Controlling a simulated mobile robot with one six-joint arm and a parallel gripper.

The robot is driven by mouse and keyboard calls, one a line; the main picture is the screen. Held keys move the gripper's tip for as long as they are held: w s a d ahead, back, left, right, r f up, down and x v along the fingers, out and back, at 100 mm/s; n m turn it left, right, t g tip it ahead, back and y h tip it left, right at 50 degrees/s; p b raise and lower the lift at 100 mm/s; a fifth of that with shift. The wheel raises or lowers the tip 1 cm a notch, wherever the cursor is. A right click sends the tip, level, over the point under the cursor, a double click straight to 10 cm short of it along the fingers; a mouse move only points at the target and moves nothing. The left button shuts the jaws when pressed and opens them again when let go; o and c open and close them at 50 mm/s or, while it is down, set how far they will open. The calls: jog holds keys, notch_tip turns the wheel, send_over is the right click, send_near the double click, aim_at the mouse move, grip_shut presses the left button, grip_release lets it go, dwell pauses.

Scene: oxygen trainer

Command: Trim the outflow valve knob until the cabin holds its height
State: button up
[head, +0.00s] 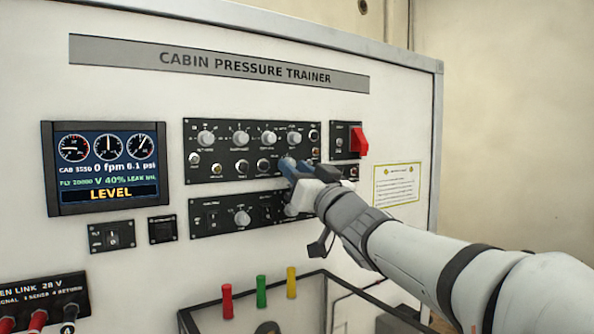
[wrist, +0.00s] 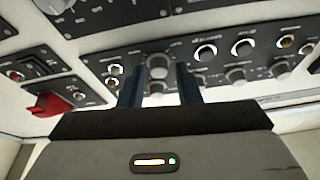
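The display (head: 109,167) reads LEVEL, 0 fpm, 6.1 psi and V 40%. The upper control panel (head: 225,169) carries two rows of knobs; its labels are too small to read, so I cannot tell which is the outflow valve knob. My gripper (head: 291,169) is at this panel's lower right and hides part of it. In the wrist view my gripper (wrist: 159,86) is open, with two dark blue fingers apart. A grey knob (wrist: 157,67) shows between them, with gaps on both sides; I cannot tell how deep the fingers reach around it.
A red switch (head: 358,141) stands out right of the upper panel. A second panel (head: 222,216) with knobs lies just below. Red, green and yellow handles (head: 261,290) stand at a dark-edged tray below. A yellow-edged notice (head: 397,184) is at right.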

grip_shut()
jog(key=shift+m+h, duration=0.4)
jog(key=shift+m, duration=0.3)
jog(key=shift+o, duration=1.3)
grip_release()
jog(key=shift+t, duration=0.3)
jog(key=shift+s+b, duration=0.1)
jog(key=shift+b, duration=0.2)
jog(key=b+v, duration=0.2)
jog(key=v, duration=0.5)
jog(key=shift+s+d+f, duration=0.15)
jog(key=shift+s, duration=0.15)
